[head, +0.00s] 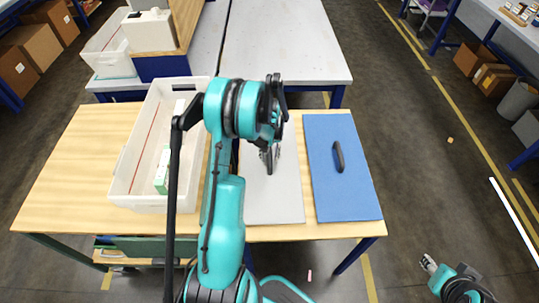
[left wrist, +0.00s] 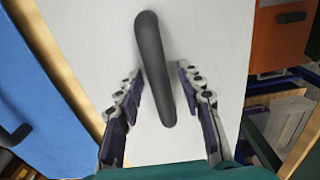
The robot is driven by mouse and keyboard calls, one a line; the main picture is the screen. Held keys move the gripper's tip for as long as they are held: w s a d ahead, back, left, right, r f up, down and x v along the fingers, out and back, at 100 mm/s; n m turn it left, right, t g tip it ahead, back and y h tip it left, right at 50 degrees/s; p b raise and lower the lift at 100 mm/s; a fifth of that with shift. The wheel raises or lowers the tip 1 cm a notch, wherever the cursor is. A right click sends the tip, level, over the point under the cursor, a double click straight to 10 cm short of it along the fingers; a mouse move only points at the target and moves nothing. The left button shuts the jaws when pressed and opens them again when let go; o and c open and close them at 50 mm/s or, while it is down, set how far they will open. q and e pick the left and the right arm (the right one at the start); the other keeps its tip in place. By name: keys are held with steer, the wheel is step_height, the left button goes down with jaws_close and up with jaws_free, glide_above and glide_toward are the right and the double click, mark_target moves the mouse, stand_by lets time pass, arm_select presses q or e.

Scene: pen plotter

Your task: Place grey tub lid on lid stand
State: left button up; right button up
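The grey tub lid (head: 275,203) is a flat light-grey panel lying on the wooden table, partly hidden by my left arm. In the left wrist view the lid (left wrist: 90,45) carries a long dark handle (left wrist: 155,70). My left gripper (head: 270,158) is over the lid. In the left wrist view its fingers (left wrist: 159,70) are spread on either side of the handle, with a gap visible at the right finger; I cannot tell whether the left one touches. My right gripper (head: 428,263) is low at the bottom right, away from the table. I cannot clearly identify a lid stand.
A blue panel (head: 352,190) with a dark handle (head: 338,156) lies right of the grey lid. A white open tub (head: 126,170) with a green-and-white box (head: 162,170) stands left. A grey table (head: 290,40) is behind. An orange box front (left wrist: 279,35) shows in the wrist view.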

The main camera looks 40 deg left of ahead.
mark_target(270, 153)
arm_select(q)
steer(key=s+d+r+m+t+p, duration=0.1)
steer(key=d+r+p, duration=0.15)
steer(key=r, duration=0.75)
steer(key=d+r+m+p, duration=0.15)
steer(key=d+r, duration=0.25)
steer(key=r, duration=0.5)
steer(key=s+d+r+m+t, duration=0.2)
steer(key=s+d+r+t, duration=0.1)
steer(key=s+d, duration=0.4)
steer(key=s+d+r+m+t, duration=0.3)
steer(key=s+d+r, duration=0.2)
steer(key=d, duration=0.6)
steer(key=shift+s+r+p, duration=0.3)
steer(key=shift+s+r, duration=0.05)
steer(key=shift+s, duration=0.75)
steer(key=shift+d+m, duration=0.1)
steer(key=shift+m, duration=0.15)
